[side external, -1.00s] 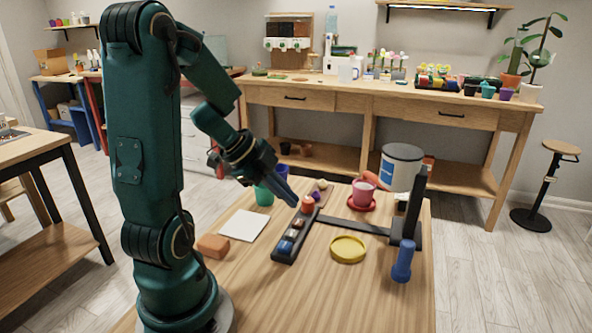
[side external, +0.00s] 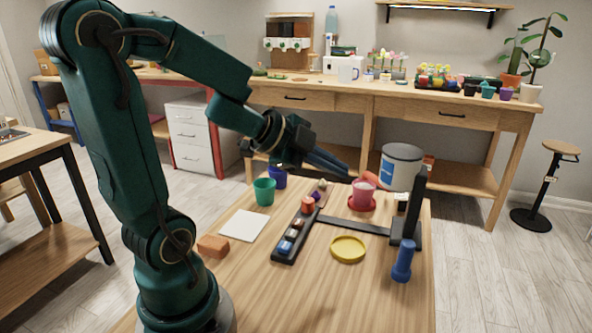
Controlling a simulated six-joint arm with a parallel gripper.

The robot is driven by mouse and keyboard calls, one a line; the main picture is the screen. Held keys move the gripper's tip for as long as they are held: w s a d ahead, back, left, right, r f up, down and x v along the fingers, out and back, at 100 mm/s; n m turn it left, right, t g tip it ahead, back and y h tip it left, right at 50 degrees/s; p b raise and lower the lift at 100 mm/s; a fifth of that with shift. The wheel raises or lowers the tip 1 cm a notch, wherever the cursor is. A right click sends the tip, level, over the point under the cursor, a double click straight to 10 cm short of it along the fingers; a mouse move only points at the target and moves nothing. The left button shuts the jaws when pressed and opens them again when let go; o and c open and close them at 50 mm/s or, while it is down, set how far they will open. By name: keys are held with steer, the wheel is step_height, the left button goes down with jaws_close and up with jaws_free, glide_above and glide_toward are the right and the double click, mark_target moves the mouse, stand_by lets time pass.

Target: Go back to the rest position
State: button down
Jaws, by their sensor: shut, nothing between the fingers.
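My gripper (side external: 336,166) is shut and empty. It hangs in the air above the far part of the table, pointing to the right and a little down. My arm reaches over from the left side of the table. Below the gripper stand a pink cup (side external: 362,194) on a red saucer (side external: 374,206), and a dark tray (side external: 285,255) holding several small coloured items.
On the table (side external: 330,300) are a green cup (side external: 264,191), a blue cup (side external: 278,177), a white sheet (side external: 243,225), an orange-brown block (side external: 213,246), a yellow dish (side external: 348,249) and a blue dumbbell-shaped thing (side external: 402,261).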

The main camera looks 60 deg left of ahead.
step_height(320, 180, up, 7)
steer(key=s+d+n+t+y, duration=0.1)
steer(key=d+n+t+y, duration=0.15)
steer(key=n+y, duration=0.4)
steer(key=s+d+f+n+g+h, duration=0.5)
steer(key=s+d+f+g, duration=0.3)
steer(key=s, duration=0.4)
steer(key=shift+s+d+f, duration=0.2)
steer(key=shift+f, duration=0.15)
